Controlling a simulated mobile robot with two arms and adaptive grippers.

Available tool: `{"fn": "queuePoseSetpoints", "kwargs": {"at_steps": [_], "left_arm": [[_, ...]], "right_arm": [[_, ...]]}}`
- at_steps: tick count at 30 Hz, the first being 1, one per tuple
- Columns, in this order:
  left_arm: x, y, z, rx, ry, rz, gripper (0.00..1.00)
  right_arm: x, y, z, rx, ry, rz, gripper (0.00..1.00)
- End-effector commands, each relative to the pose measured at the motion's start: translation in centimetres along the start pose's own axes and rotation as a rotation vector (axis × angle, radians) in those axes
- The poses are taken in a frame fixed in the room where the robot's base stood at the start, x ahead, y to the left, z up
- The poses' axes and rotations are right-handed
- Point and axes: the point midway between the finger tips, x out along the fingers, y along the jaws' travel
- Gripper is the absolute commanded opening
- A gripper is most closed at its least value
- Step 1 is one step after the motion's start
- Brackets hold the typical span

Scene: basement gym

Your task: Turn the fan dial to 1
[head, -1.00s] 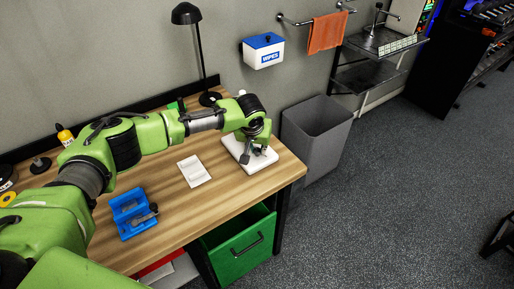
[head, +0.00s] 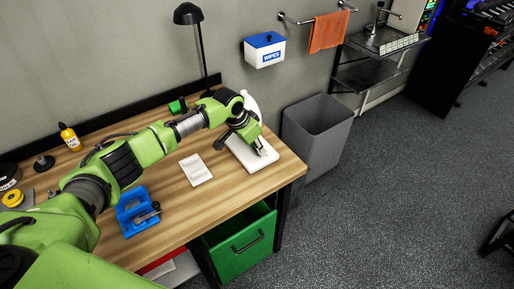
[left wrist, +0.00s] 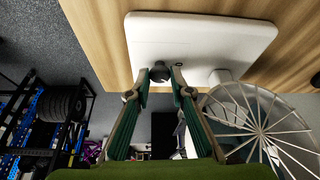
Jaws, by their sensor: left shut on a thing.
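The fan's white base (head: 271,158) sits on the wooden desk's right end, and a white part of the fan shows behind my arm in the head view. In the left wrist view the white base (left wrist: 205,40) lies at the top and the wire fan cage (left wrist: 262,125) at the right. The small dark dial (left wrist: 159,71) is at the base's lower edge in that picture. My left gripper (left wrist: 160,76) has its fingertips on either side of the dial and is shut on it. Any numbers on the dial are not readable. My right gripper is not in view.
A white card (head: 196,169) and a blue holder (head: 130,222) lie on the desk. A black lamp (head: 189,14) stands behind my arm. A grey bin (head: 322,125) stands beside the desk, and a green drawer (head: 240,240) is open below.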

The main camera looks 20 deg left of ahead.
Motion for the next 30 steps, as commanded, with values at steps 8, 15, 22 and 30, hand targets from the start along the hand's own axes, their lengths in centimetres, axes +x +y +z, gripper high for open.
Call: {"fn": "queuePoseSetpoints", "kwargs": {"at_steps": [8, 15, 22, 30], "left_arm": [[0.07, -0.07, -0.01, 0.093, 0.0, 0.039, 0.0], [0.02, -0.09, -0.01, 0.115, -0.001, 0.047, 0.0], [0.01, -0.1, 0.0, 0.115, -0.001, 0.047, 0.0], [-0.02, -0.17, -0.04, 0.115, 0.0, 0.045, 0.37]], "right_arm": [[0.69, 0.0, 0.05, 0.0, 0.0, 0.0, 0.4], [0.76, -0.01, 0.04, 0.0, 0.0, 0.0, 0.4], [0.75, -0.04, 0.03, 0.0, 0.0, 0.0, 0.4], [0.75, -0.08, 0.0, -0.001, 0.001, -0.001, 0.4]]}}
